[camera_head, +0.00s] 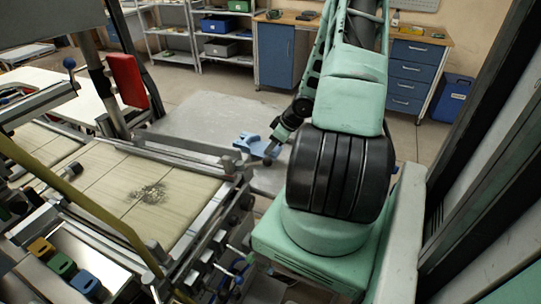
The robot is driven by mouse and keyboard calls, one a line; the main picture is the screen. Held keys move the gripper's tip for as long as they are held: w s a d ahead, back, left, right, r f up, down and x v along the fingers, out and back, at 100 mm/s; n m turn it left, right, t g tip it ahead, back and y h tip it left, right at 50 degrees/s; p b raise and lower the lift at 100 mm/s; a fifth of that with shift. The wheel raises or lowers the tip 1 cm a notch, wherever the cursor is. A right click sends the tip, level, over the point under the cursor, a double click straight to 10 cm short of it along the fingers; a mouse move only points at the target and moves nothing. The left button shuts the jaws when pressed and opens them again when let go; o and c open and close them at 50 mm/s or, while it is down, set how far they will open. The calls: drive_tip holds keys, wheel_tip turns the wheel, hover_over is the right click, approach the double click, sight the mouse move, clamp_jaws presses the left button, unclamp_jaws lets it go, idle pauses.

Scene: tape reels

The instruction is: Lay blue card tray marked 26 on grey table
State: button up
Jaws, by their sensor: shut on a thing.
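A small blue card tray (246,142) shows at the end of my arm, over the near right part of the grey table (200,118) in the picture. No number is readable on it at this size. My gripper (262,148) is shut on the blue card tray at its right side. My arm partly hides the table's right end. I cannot tell whether the tray touches the table top or is just above it.
A conveyor-like machine with pale panels (105,172) and metal rails fills the left foreground. A white table (60,95) stands at the left. Shelves with bins (218,45) and a blue-drawer workbench (414,72) line the back. The grey table's left part is clear.

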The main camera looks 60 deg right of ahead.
sight(274, 154)
drive_tip(key=shift+f+b, duration=0.75)
drive_tip(key=shift+f, duration=1.35)
drive_tip(key=shift+f, duration=0.15)
drive_tip(key=o, duration=1.1)
